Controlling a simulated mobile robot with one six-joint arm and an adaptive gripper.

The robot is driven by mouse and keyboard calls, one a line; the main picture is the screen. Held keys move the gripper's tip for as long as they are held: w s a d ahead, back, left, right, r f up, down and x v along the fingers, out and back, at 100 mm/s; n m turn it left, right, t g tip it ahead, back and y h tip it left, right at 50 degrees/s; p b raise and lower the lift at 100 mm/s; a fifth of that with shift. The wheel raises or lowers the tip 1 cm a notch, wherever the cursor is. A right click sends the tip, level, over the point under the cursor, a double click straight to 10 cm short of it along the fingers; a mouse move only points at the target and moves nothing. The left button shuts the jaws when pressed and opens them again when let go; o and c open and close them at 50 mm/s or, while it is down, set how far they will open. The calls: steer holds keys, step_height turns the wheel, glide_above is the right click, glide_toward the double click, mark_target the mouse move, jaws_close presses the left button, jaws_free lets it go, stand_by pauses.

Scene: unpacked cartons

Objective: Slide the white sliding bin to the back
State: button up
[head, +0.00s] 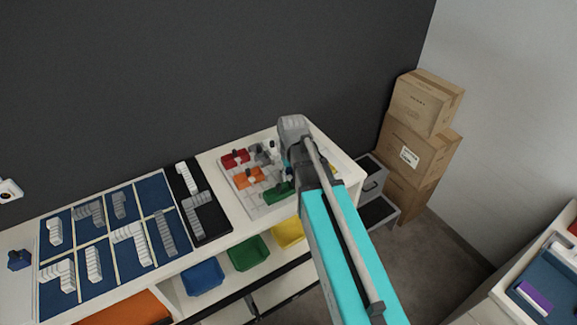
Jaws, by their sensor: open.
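I cannot make out a white sliding bin in the head view. A blue bin (203,278), a green bin (249,253) and a yellow bin (288,232) sit in a row under the white counter (228,213). My turquoise arm reaches from the lower right up to the counter's right part. It covers part of the counter and the space to the right of the yellow bin. My gripper's fingers cannot be seen; the arm's far end hides that area.
A board with blue panels and grey blocks (105,245), a black tray (205,215) and a white grid with coloured parts (262,206) lie on the counter. Cardboard boxes (415,150) stand stacked at the right wall. Another table (540,280) is at the lower right.

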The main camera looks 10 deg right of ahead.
steer(key=shift+m, duration=0.3)
steer(key=s, duration=0.2)
steer(key=s+f+b, duration=0.1)
steer(key=s+f, duration=0.1)
steer(key=s, duration=0.1)
steer(key=shift+s+a, duration=0.1)
steer(key=shift+s, duration=0.2)
steer(key=shift+m, duration=0.3)
steer(key=s, duration=0.4)
steer(key=shift+r, duration=0.1)
stand_by(1.0)
